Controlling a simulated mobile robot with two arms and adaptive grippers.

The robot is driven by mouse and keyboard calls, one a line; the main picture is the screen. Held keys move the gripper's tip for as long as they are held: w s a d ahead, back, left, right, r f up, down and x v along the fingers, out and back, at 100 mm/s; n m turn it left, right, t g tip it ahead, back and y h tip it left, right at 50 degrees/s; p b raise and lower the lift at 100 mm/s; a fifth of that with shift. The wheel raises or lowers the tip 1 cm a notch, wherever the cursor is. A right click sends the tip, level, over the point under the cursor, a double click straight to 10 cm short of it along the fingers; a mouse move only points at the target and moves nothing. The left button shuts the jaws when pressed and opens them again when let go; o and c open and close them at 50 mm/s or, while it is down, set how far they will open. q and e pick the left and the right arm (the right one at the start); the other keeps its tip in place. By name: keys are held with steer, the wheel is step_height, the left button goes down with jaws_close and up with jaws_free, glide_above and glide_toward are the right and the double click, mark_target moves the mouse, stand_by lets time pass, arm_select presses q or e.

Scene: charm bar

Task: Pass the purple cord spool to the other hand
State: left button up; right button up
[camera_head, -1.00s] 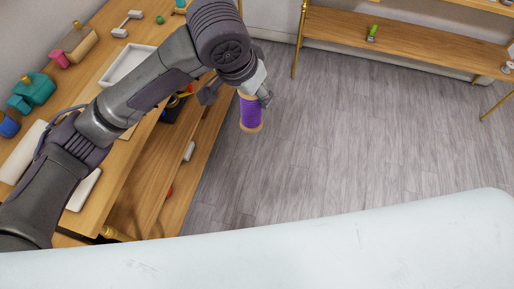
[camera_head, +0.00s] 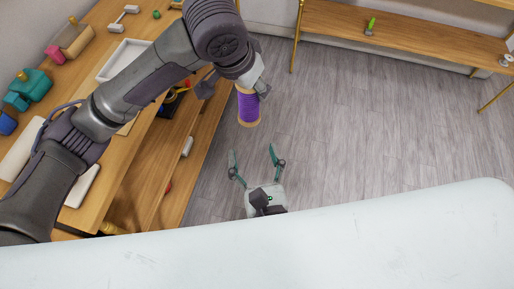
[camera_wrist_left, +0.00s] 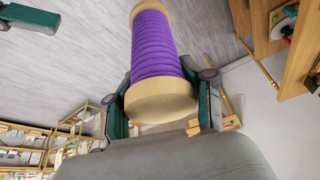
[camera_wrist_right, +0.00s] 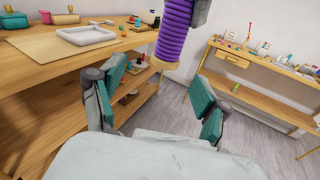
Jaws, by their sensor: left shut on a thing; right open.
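The purple cord spool (camera_head: 248,108) has pale wooden ends and hangs upright over the floor, clear of the table. My left gripper (camera_head: 249,86) is shut on it near its upper end. In the left wrist view the spool (camera_wrist_left: 155,48) stands between the left fingers (camera_wrist_left: 163,100). My right gripper (camera_head: 254,163) is open and empty, below the spool in the head view, with its fingers pointing up towards it. In the right wrist view the spool (camera_wrist_right: 175,32) is ahead of the open fingers (camera_wrist_right: 160,100), apart from them.
A wooden workbench (camera_head: 150,172) with a white tray (camera_head: 108,73) and a teal object (camera_head: 36,86) stands at the left. A wooden shelf (camera_head: 400,38) is along the back wall. The grey floor (camera_head: 375,140) between is clear.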

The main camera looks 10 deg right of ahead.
mark_target(247, 112)
steer(key=shift+t, duration=0.3)
steer(key=w, duration=0.4)
steer(key=w+r, duration=0.1)
steer(key=w, duration=0.3)
steer(key=w+r, duration=0.1)
steer(key=w, duration=0.3)
steer(key=shift+r, duration=0.15)
steer(key=shift+s, duration=0.1)
steer(key=shift+c, duration=0.3)
steer(key=shift+a, duration=0.1)
steer(key=c, duration=1.1)
arm_select(q)
steer(key=o, duration=0.8)
steer(key=shift+d, duration=0.1)
arm_select(e)
steer(key=shift+c, duration=0.8)
arm_select(q)
steer(key=o, duration=0.6)
steer(key=shift+c, duration=0.2)
steer(key=shift+r, duration=0.1)
